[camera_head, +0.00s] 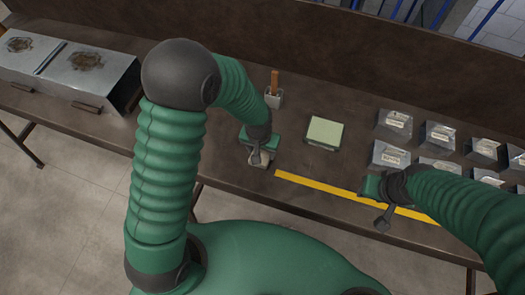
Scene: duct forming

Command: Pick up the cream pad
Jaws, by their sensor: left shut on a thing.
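The cream pad (260,161) is at the front part of the brown bench, left of the yellow strip. My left gripper (258,150) is over it and shut on it; the fingers hide part of the pad. I cannot tell whether the pad touches the bench. My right gripper (376,200) is over the yellow strip, far right of the pad. Its fingers are too small and hidden to show whether they are open.
A green-topped block (325,133) sits mid-bench. A small holder (273,98) with an orange-brown handle stands behind my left gripper. Several grey metal pieces (392,123) fill the right side. A metal duct box (88,76) lies at the left. A yellow strip (315,188) marks the front.

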